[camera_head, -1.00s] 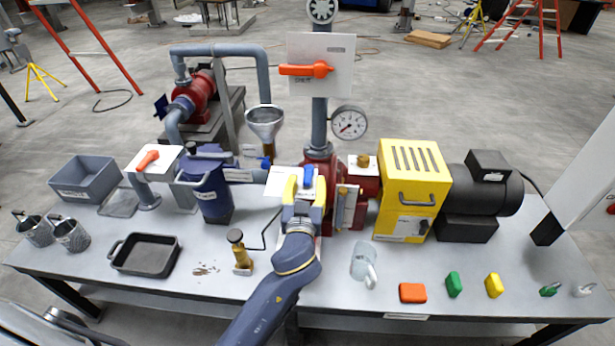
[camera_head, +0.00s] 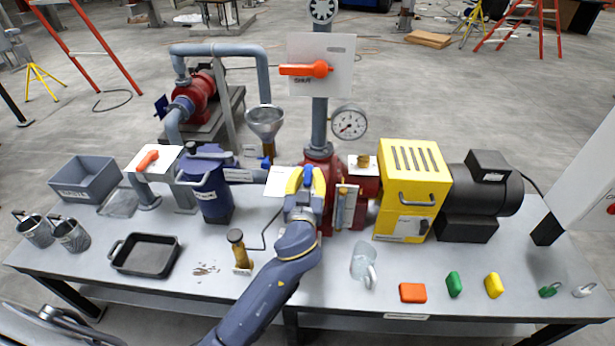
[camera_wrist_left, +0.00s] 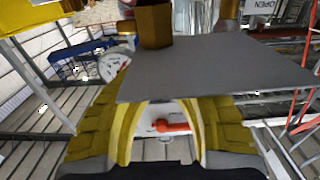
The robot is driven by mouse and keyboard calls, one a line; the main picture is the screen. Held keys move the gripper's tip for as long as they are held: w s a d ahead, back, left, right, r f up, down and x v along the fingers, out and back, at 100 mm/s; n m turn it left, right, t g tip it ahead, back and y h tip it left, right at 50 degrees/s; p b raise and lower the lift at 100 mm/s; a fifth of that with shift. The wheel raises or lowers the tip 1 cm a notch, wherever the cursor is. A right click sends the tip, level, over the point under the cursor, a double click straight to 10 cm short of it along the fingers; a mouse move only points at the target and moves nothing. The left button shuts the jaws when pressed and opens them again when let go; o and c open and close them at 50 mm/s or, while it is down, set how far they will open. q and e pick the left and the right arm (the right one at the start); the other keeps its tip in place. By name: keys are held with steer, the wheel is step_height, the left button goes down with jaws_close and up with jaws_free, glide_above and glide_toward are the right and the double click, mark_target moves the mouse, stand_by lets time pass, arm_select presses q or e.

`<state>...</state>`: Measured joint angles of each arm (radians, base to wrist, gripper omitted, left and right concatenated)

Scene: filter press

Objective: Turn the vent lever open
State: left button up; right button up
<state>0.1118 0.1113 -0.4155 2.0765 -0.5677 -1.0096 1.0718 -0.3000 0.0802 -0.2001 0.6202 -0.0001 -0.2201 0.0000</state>
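A blue lever (camera_head: 308,177) stands by the red pump housing in the middle of the bench; its label plate (camera_head: 281,182) is partly covered. I cannot read which lever is the vent lever. My left gripper (camera_head: 306,172) is at the blue lever, its yellow fingers apart on either side of it and hiding most of it. Contact cannot be told. In the left wrist view, the yellow fingers (camera_wrist_left: 165,105) stand apart; a grey plate (camera_wrist_left: 215,65) under a brass fitting (camera_wrist_left: 154,24) hides their tips. My right gripper is out of view.
An orange lever (camera_head: 306,70) lies horizontal on a white plate above, marked SHUT. Another orange lever (camera_head: 148,160) is at left. A clear jug (camera_head: 363,264) is at front.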

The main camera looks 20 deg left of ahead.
mark_target(305, 167)
arm_select(q)
jaws_close()
steer(key=shift+a+m+h, duration=0.2)
steer(key=shift+m+h, duration=0.2)
steer(key=shift+h, duration=0.2)
steer(key=shift+w+a+m+g+h, duration=0.6)
steer(key=shift+m+g+h, duration=1.6)
steer(key=shift+m+h, duration=0.9)
steer(key=shift+w+a+m+g+h, duration=0.4)
steer(key=shift+a+m+g+h, duration=0.45)
steer(key=shift+m+g+h, duration=2.1)
steer(key=shift+w+a+m+g+h, duration=0.6)
steer(key=shift+m+g+h, duration=1.3)
steer(key=shift+h, duration=2.05)
steer(key=shift+a+m, duration=0.1)
steer(key=shift+m, duration=0.65)
steer(key=o, duration=0.6)
jaws_free()
